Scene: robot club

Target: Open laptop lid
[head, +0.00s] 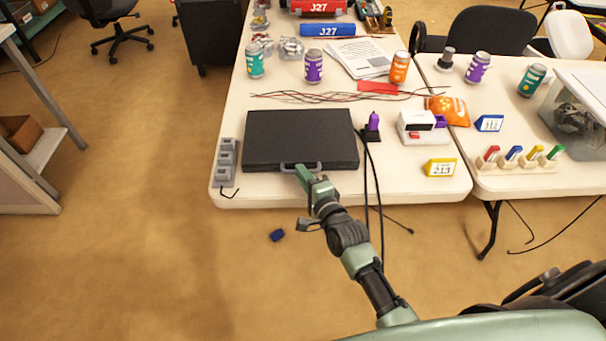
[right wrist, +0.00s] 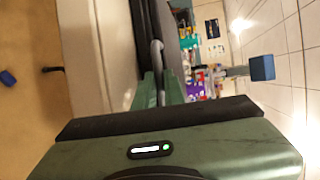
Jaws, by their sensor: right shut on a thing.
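The laptop (head: 300,138) is a flat black case, lying closed near the front edge of the left table. A grey handle (head: 287,166) sticks out from its front edge. My right gripper (head: 304,173) is at this handle, reaching in from the front, and is shut on it. In the right wrist view the green fingers (right wrist: 157,88) meet the grey handle (right wrist: 156,54), beside the dark laptop edge (right wrist: 142,35). The fingers hide part of the handle. My left gripper is not in view.
A grey block with several slots (head: 227,160) stands left of the laptop. A purple item on a black stand (head: 373,124) and black cables (head: 367,180) are close on its right. A blue block (head: 277,235) is on the floor.

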